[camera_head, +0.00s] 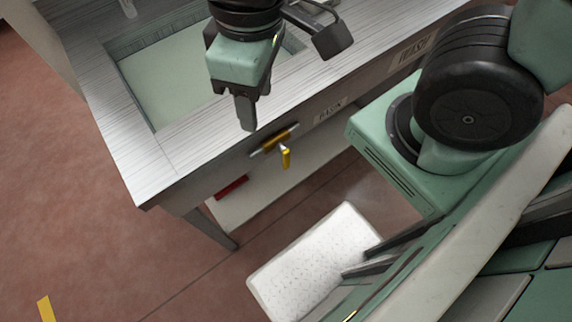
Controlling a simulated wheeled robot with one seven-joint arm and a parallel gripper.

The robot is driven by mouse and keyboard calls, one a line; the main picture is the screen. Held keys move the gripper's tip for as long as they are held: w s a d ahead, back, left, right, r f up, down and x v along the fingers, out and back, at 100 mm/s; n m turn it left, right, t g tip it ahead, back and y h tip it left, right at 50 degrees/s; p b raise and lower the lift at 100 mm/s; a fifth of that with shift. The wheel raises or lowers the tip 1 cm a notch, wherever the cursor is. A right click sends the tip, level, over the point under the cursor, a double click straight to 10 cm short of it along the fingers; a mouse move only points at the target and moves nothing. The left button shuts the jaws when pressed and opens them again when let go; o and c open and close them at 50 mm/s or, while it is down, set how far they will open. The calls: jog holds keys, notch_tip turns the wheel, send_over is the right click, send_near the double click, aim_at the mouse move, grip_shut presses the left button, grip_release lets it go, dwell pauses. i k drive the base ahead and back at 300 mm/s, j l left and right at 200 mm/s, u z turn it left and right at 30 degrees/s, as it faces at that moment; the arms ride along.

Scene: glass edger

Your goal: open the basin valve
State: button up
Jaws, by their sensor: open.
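The basin valve (285,157) has a yellow lever handle that hangs down from a short brass and silver pipe body on the bench front. A label reading "BASIN" (330,110) is to the right of it. My gripper (247,115) points down above and slightly left of the valve, over the bench's front edge, and looks apart from the handle. I see one finger clearly; the other is largely hidden. Nothing shows between the jaws. The basin (160,80) is a pale green recess in the bench top, partly behind my gripper.
The wood-grain bench (185,150) has a front edge running up to the right. Another label (410,52) is farther right. A lower shelf (290,180) holds a red item (231,187). Open reddish floor (110,250) with a yellow mark (46,308) lies at left.

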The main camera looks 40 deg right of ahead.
aim_at(286, 160)
jog(key=k, duration=1.05)
